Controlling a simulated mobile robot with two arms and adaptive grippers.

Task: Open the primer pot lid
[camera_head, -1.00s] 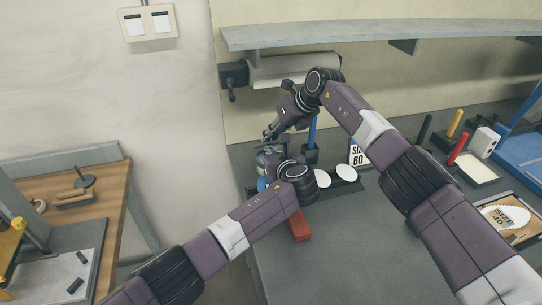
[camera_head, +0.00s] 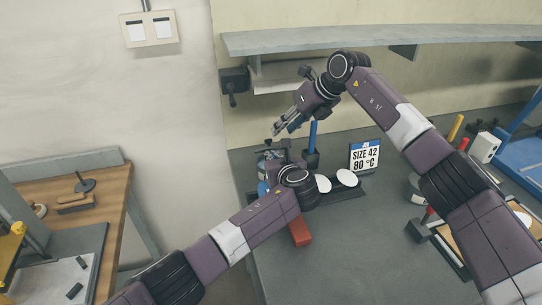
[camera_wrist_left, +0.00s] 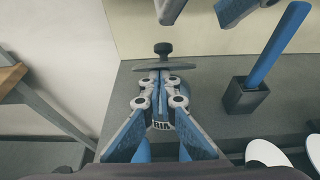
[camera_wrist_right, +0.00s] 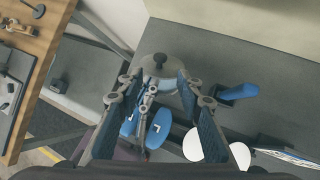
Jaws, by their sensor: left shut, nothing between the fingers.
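The primer pot's round grey lid (camera_wrist_right: 170,76) has a black knob (camera_wrist_right: 160,59) on top. In the left wrist view the lid (camera_wrist_left: 182,67) shows edge-on beyond my left fingers. My left gripper (camera_wrist_left: 160,82) is shut and empty, its tips close to the near side of the lid. I cannot tell whether they touch it or whether the lid is fully seated. In the head view the left gripper (camera_head: 272,158) hides most of the pot. My right gripper (camera_head: 280,128) is above the pot; in its wrist view its fingers (camera_wrist_right: 157,88) are apart and empty.
A blue-handled tool stands in a black holder (camera_wrist_left: 246,97) right of the pot. White insole forms (camera_head: 347,178) and a size sign (camera_head: 365,157) are beside it. A red block (camera_head: 300,232) lies in front.

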